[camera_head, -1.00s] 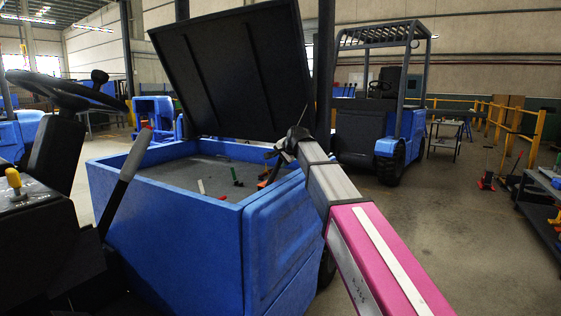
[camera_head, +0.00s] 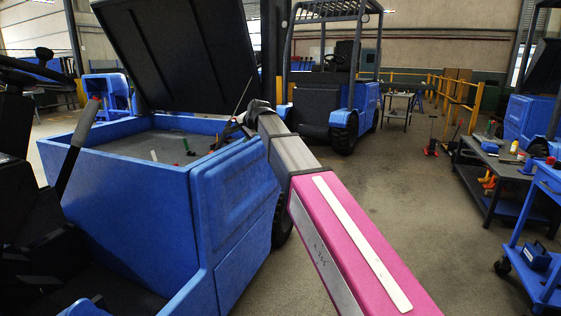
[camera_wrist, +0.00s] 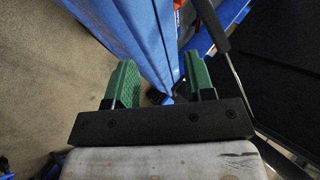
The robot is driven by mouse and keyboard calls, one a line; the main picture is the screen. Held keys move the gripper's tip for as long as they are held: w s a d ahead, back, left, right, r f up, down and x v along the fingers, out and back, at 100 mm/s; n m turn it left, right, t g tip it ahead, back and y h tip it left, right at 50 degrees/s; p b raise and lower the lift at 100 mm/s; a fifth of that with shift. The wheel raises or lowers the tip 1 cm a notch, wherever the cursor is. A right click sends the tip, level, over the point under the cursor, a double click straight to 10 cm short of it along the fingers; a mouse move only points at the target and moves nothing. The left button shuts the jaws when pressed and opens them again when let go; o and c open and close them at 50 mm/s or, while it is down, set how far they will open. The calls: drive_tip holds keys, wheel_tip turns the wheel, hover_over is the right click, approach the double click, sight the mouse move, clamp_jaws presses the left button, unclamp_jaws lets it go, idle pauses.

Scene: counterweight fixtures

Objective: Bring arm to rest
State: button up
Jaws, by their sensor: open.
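My gripper (camera_wrist: 161,88) shows in the wrist view with its two green fingers apart and nothing between them. It is over the blue side wall (camera_wrist: 145,40) of the forklift body, and I cannot tell how close it is. In the head view my pink and grey arm reaches out along the right side of the blue forklift body (camera_head: 130,195). The arm's far end is at the body's right rim, and the gripper itself is hard to make out there.
The black lid (camera_head: 180,55) stands raised over the open compartment. A lever (camera_head: 78,145) rises at the left. Another forklift (camera_head: 335,85) stands behind.

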drive_tip(key=s+d+f+n+g+h, duration=0.1)
drive_tip(key=s+d+f, duration=0.3)
drive_tip(key=d+f, duration=0.4)
drive_tip(key=s+d+f+n+g+h, duration=0.1)
drive_tip(key=s+d+f, duration=0.35)
drive_tip(key=f, duration=0.65)
drive_tip(key=s+d+f+n+g+h, duration=0.1)
drive_tip(key=s+d+f+g+h, duration=0.15)
drive_tip(key=d+f, duration=0.6)
drive_tip(key=s+d+f+n+g, duration=0.1)
drive_tip(key=s+d+f, duration=0.6)
drive_tip(key=s+f, duration=0.2)
drive_tip(key=s+d+f+n+g+h, duration=0.1)
drive_tip(key=s+d+f+n+g, duration=0.1)
drive_tip(key=s+d+f, duration=0.4)
drive_tip(key=s+f, duration=0.2)
drive_tip(key=s, duration=0.3)
drive_tip(key=shift+s+d+f, duration=0.35)
drive_tip(key=shift+d, duration=0.05)
